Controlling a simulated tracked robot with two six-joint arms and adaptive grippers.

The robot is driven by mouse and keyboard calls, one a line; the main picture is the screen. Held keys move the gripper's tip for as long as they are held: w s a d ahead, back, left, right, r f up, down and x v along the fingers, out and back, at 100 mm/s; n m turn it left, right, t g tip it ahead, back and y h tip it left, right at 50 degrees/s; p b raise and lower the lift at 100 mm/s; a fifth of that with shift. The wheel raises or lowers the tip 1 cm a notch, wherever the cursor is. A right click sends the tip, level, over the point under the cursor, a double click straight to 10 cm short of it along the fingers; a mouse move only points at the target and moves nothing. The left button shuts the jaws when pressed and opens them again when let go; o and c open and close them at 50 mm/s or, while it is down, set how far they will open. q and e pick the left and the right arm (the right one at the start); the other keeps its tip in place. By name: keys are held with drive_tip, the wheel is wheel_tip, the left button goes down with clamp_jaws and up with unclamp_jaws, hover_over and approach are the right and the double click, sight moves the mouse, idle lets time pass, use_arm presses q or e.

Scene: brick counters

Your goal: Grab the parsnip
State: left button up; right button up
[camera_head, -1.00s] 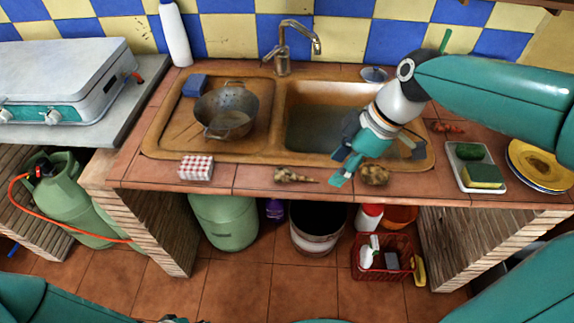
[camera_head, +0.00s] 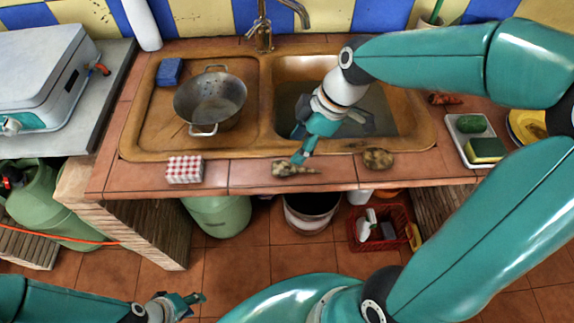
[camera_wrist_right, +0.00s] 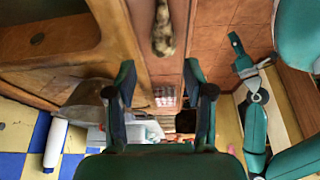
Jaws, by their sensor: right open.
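The parsnip (camera_head: 293,168) is pale brown and tapered. It lies on the tiled front edge of the counter, thick end left and thin tip right. In the right wrist view the parsnip (camera_wrist_right: 163,30) lies beyond the fingertips, roughly in line with the gap between them. My right gripper (camera_head: 302,150) is above the counter edge close to the parsnip, open and empty; its spread fingers show in the right wrist view (camera_wrist_right: 160,75). My left gripper (camera_head: 185,302) is low in front of the counter, away from the parsnip; its jaw gap is unclear.
A brown lumpy vegetable (camera_head: 378,158) lies right of the parsnip and a checked box (camera_head: 184,169) left. Behind are the sink (camera_head: 425,140) and a metal colander (camera_head: 210,98). A white tray (camera_head: 463,151) holds a sponge (camera_head: 486,149) at the right.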

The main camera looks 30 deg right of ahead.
sight(283, 164)
drive_tip(key=x, duration=0.3)
drive_tip(key=shift+f, duration=0.1)
drive_tip(key=x, duration=0.4)
drive_tip(key=shift+a+p, duration=0.4)
drive_tip(key=shift+a, duration=0.1)
drive_tip(key=shift+w+a+f, duration=0.1)
drive_tip(key=shift+w+f, duration=0.1)
drive_tip(key=shift+f, duration=0.3)
drive_tip(key=c, duration=0.9)
drive_tip(key=shift+r, duration=0.1)
